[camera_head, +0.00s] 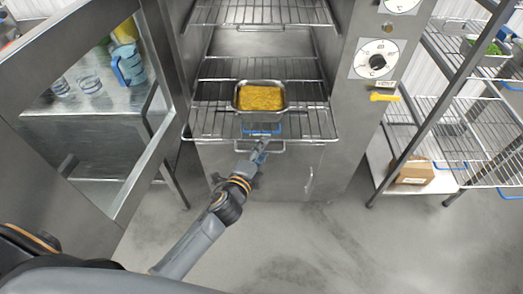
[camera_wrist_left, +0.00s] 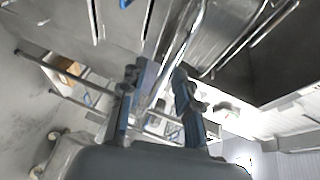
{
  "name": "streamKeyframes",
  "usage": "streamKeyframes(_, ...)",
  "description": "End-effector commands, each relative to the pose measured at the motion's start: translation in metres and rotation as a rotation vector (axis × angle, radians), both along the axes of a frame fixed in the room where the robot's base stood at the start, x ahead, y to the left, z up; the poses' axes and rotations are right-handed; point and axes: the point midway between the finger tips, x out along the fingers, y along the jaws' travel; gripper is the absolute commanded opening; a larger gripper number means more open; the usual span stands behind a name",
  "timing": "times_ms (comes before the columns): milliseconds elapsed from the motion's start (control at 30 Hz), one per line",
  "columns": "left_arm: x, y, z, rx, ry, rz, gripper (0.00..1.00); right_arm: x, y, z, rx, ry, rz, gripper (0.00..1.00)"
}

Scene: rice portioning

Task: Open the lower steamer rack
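The steamer (camera_head: 340,150) stands open with several wire racks inside. The lower steamer rack (camera_head: 205,125) appears to stick out at the cabinet front. A metal tray of yellow food (camera_head: 260,98) rests at its middle, with a blue handle (camera_head: 262,129) at the tray's front. The rack's front loop handle (camera_head: 275,149) shows just below. My left gripper (camera_head: 262,152) is at this loop handle. In the left wrist view my left gripper (camera_wrist_left: 157,80) has its fingers apart, with thin metal bars between or behind them; contact cannot be told. My right gripper is not in view.
The steamer's glass door (camera_head: 120,180) stands open at left, near a table with a blue jug (camera_head: 130,68). The floor in front of the steamer is clear.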

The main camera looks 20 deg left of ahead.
Motion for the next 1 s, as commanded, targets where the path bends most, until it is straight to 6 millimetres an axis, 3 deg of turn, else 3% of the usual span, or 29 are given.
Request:
streamKeyframes(267,-0.016,0.002,0.002,-0.001,0.001,-0.001,0.32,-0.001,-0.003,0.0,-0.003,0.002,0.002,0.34)
streamKeyframes(700,-0.1,0.012,0.017,-0.001,0.003,0.001,0.32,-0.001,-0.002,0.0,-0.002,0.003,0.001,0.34)
streamKeyframes(1000,-0.117,0.014,0.022,-0.001,0.0,0.0,0.32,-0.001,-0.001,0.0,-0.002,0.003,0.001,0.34)
